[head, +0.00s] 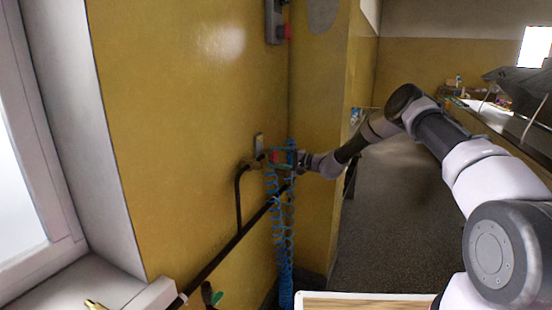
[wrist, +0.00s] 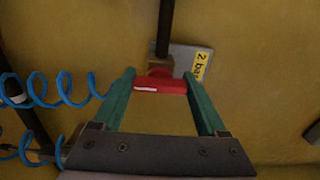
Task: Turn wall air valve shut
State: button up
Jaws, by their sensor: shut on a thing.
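The wall air valve's red handle (wrist: 160,87) lies between the two green fingers of my gripper (wrist: 159,76) in the wrist view. My gripper is shut on it, one finger at each end. The handle lies crosswise to the dark pipe (wrist: 165,28) in that view. The brass valve body (wrist: 160,66) is partly hidden behind the handle. In the head view the red handle (head: 275,157) is small at the yellow wall, and my gripper (head: 279,163) partly covers the valve.
Blue coiled hoses (head: 283,235) hang below the valve and show left of my gripper in the wrist view (wrist: 42,90). A grey plate with a yellow label (wrist: 201,64) is behind the valve. A dark pipe (head: 228,246) runs along the wall. A switch box (head: 274,22) is above.

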jog(key=shift+f, duration=0.1)
jog(key=o, duration=1.3)
jog(key=shift+d, duration=0.1)
jog(key=v, duration=1)
jog(key=shift+s+d, duration=0.2)
jog(key=shift+d, duration=0.1)
